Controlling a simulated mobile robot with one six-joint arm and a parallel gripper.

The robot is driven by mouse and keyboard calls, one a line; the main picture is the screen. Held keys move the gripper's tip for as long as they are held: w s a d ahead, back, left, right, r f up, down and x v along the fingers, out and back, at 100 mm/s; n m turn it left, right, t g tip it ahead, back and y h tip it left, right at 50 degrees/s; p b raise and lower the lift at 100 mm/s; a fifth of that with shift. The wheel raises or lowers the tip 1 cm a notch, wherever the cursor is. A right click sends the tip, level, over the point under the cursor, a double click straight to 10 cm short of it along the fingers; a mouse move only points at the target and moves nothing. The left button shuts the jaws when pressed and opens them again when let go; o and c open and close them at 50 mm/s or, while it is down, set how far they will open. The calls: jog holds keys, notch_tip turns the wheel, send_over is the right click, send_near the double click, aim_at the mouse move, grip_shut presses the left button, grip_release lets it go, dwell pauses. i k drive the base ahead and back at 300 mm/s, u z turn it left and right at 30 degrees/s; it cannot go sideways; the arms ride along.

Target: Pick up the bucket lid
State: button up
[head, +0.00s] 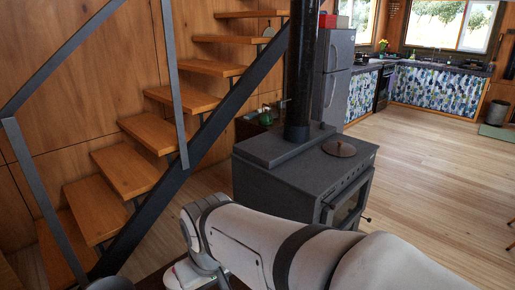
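A round, brown lid-like disc (339,149) with a small raised knob lies flat on top of the black stove (285,180) in the head view. I cannot tell for sure whether it is the bucket lid. A grey bucket-like container (497,112) stands far off at the right edge, by the kitchen. My arm crosses the bottom of the view, in front of the stove, and its wrist bends down at the lower middle. My gripper's fingers are not visible, so neither their opening nor anything in them shows.
A wooden staircase (130,172) with dark metal rails fills the left. A black flue pipe (300,70) rises from the stove. A fridge (333,75) and kitchen counters (436,88) stand behind. The wooden floor (430,170) at right is mostly clear.

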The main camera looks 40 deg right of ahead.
aim_at(339, 148)
jog(key=k, duration=1.05)
jog(key=u, duration=0.55)
jog(key=i, duration=1.5)
jog(key=z, duration=2.6)
jog(key=i, duration=0.5)
jog(key=k, duration=0.5)
jog(key=u, duration=0.2)
